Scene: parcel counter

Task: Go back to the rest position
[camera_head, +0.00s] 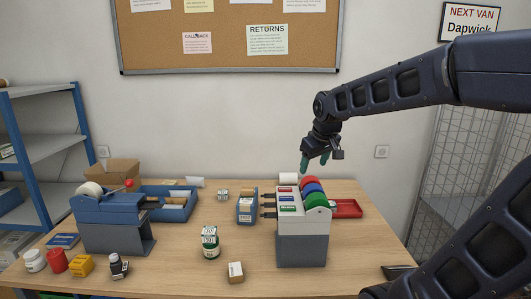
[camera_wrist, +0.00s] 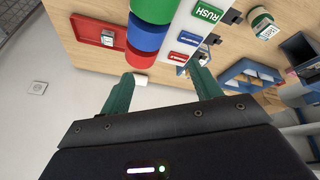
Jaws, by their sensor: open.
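My gripper (camera_head: 314,162) hangs in the air just above the back of the label dispenser, its green fingers pointing down. In the wrist view my gripper (camera_wrist: 160,95) shows two green fingers spread apart with nothing between them. The label dispenser (camera_head: 302,247) is a grey and white stand on the table, with red, blue and green rolls on its right side. Its green roll (camera_wrist: 152,9) fills the top of the wrist view, with the blue and red rolls below it. The fingertips look apart from the dispenser.
The wooden table (camera_head: 180,273) holds a blue tape machine (camera_head: 112,222), a blue tray (camera_head: 180,213), a green-labelled jar (camera_head: 210,243), a small box (camera_head: 235,272) and several small containers at the left. A red tray (camera_head: 347,208) lies right of the dispenser. A wire cage (camera_head: 455,165) stands at right.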

